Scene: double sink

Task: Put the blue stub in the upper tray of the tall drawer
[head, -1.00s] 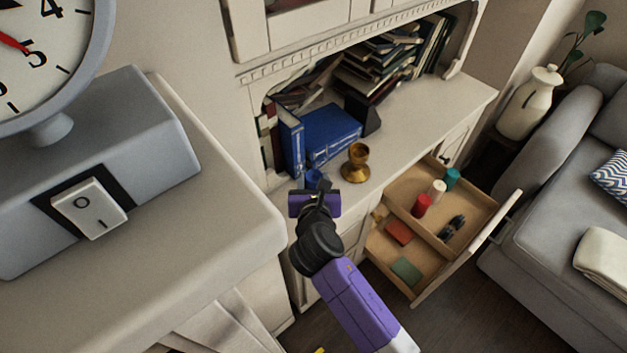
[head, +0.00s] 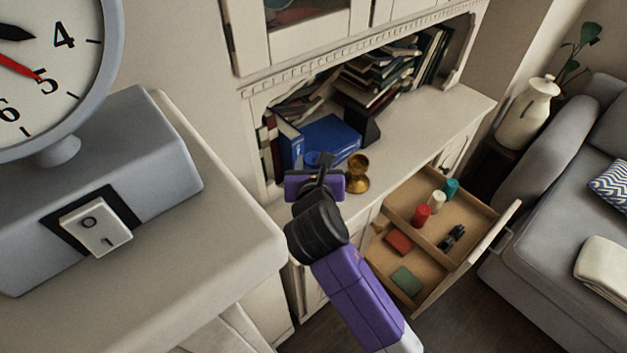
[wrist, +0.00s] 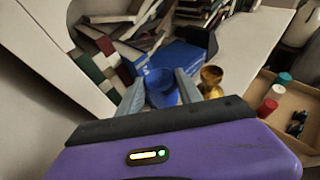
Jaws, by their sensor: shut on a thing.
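The blue stub (wrist: 161,90) is between the two fingers of my gripper (wrist: 158,92) in the wrist view, and the gripper is shut on it. In the head view my gripper (head: 318,166) is over the cabinet's counter, left of the brass goblet, and mostly hides the stub (head: 312,157). The tall drawer (head: 495,243) is pulled open at the right, below the counter. Its upper tray (head: 470,203) holds a red, a cream and a teal stub and a pair of dark things. A red and a green block lie in the lower section.
The brass goblet (head: 357,174) stands close to the right of my gripper. Blue books (head: 330,138) and a black block (head: 362,124) stand behind. A sofa (head: 545,225) is right of the drawer. A grey clock base (head: 100,190) sits on the near-left ledge.

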